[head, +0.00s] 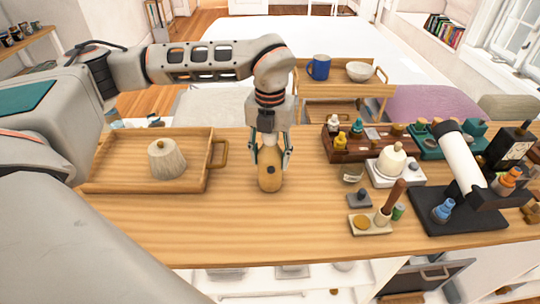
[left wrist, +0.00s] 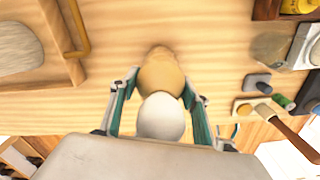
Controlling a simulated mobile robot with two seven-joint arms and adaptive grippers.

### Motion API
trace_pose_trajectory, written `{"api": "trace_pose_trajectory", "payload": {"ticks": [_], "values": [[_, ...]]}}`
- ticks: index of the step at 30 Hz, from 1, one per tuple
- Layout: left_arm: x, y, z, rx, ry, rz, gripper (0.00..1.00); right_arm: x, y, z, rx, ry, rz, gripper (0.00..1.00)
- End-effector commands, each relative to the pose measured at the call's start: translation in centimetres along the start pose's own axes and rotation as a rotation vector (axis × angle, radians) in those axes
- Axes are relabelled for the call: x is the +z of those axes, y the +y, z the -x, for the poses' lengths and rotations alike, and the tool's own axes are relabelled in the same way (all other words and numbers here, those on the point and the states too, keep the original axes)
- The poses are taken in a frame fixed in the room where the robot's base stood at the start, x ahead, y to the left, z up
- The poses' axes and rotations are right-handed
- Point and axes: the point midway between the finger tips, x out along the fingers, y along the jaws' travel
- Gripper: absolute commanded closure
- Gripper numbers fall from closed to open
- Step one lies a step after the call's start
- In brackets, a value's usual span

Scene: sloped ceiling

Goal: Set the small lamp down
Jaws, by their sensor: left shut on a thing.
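The small lamp (head: 270,178) has a tan wooden body with a dark round spot on its front and a pale rounded top. My left gripper (head: 270,155) points down and is shut on the lamp's upper part. In the left wrist view the lamp's white top (left wrist: 161,117) sits between the two fingers (left wrist: 158,103), with the tan body beyond it. The lamp is upright over the wooden table (head: 290,225), at or just above its surface; I cannot tell if it touches. My right gripper is not in view.
A wooden tray (head: 112,184) with a pale knobbed object (head: 166,160) is left of the lamp. A crowded group stands to the right, with a dark wooden rack (head: 338,155), a white-topped burner (head: 395,175) and a small grey block (head: 359,200). The table in front of the lamp is clear.

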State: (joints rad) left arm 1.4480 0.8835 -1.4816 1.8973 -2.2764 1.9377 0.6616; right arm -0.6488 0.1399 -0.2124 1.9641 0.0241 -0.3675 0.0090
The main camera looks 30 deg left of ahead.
Motion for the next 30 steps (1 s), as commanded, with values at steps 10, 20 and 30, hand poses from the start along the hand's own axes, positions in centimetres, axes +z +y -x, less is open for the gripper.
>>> {"api": "trace_pose_trajectory", "payload": {"ticks": [10, 20, 30], "values": [[0.0, 0.0, -0.2, 0.0, 0.0, 0.0, 0.37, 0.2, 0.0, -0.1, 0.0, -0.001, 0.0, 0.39], [0.1, 0.0, 1.2, -0.001, -0.003, -0.001, 0.37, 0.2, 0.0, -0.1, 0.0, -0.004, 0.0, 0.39], [0.1, 0.0, 8.0, -0.001, -0.004, 0.0, 0.37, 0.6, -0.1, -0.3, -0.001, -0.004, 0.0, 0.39]]}}
